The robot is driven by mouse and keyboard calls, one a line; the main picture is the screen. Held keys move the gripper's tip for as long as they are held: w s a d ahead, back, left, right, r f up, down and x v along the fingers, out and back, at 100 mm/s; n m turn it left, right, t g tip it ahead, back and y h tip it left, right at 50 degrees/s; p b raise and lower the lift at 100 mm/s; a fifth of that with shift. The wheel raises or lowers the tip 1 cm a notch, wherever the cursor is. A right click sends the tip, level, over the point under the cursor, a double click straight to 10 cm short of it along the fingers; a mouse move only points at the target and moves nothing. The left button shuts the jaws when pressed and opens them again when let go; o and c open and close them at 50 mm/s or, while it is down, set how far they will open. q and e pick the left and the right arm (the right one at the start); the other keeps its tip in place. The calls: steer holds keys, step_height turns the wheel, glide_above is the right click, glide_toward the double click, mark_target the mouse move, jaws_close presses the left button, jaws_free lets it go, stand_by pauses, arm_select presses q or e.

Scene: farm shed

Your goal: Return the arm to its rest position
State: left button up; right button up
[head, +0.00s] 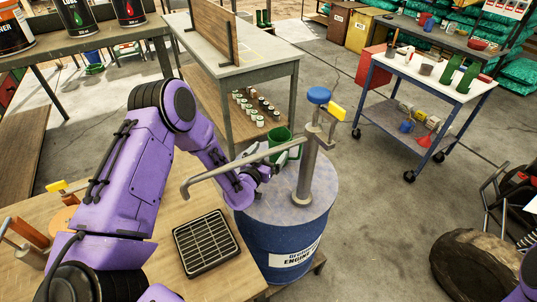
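My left arm (135,170), purple, reaches in from the left over the wooden bench toward the blue drum. My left gripper (279,160) is at the back left of the drum top, beside a green mug (283,140). Its pale fingertips are close to the mug. The pump's bar partly covers the gripper and the lower mug, so I cannot tell whether the fingers are apart, touching or gripping. The mug looks upright. My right gripper is not in view.
A hand pump (306,175) with a long grey bent pipe stands on the blue drum (285,235). The pipe passes close over my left gripper. A black grated tray (206,243) lies on the wooden bench (150,255). A wheeled cart (425,75) stands at the right; open floor lies between.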

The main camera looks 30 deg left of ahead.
mark_target(282, 135)
arm_select(q)
steer(key=shift+w, duration=0.15)
steer(key=w, duration=0.2)
steer(key=w+p, duration=0.1)
steer(key=w, duration=0.1)
steer(key=w+p, duration=0.1)
steer(key=w, duration=0.2)
steer(key=shift+a+f, duration=0.15)
steer(key=shift+a, duration=0.1)
